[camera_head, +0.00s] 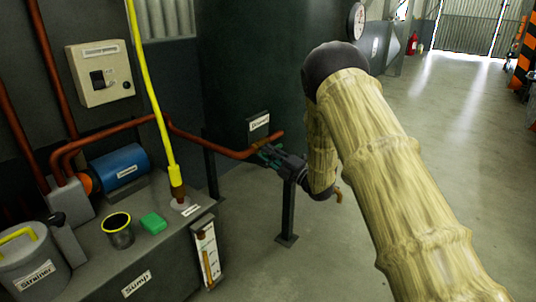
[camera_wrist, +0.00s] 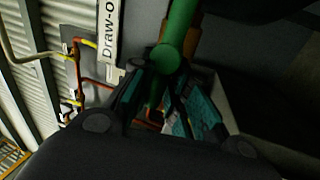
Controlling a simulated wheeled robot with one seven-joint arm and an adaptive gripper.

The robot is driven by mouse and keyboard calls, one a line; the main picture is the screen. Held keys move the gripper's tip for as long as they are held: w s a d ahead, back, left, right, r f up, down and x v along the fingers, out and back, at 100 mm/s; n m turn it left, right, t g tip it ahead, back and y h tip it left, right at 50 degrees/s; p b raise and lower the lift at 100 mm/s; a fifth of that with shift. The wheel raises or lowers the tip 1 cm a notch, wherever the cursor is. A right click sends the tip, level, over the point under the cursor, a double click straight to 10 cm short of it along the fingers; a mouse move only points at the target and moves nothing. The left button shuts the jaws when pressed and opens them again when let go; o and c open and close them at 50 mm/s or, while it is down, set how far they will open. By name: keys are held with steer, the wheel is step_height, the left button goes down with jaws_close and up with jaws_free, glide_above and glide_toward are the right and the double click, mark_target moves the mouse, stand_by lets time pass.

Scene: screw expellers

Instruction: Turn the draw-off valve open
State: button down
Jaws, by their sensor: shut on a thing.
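The draw-off valve has a green handle (camera_wrist: 181,28), which runs up from between my fingers in the wrist view. A rounded green hub (camera_wrist: 165,59) shows at its lower end. My gripper (camera_wrist: 165,100) is shut on this handle, with a teal-padded finger on each side. In the head view my gripper (camera_head: 270,154) is at the pipe end below a small sign on the dark tank; it hides most of the valve there. A white label reading "Draw-o" (camera_wrist: 108,30) stands left of the handle in the wrist view. The valve's lower body is mostly hidden by my fingers.
The dark tank (camera_head: 248,60) stands behind the valve. A red-brown pipe (camera_head: 215,145) runs to it from the left. A sump box (camera_head: 150,265) with a strainer (camera_head: 35,270), a cup (camera_head: 118,232) and a green block (camera_head: 153,222) is at lower left. Open floor lies right.

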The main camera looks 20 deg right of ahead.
steer(key=shift+d+n, duration=0.2)
steer(key=shift+n, duration=0.4)
steer(key=c, duration=1.4)
jaws_free()
steer(key=shift+d, duration=0.1)
steer(key=shift+a, duration=0.25)
steer(key=v, duration=1.2)
steer(key=shift+w+d+f, duration=0.1)
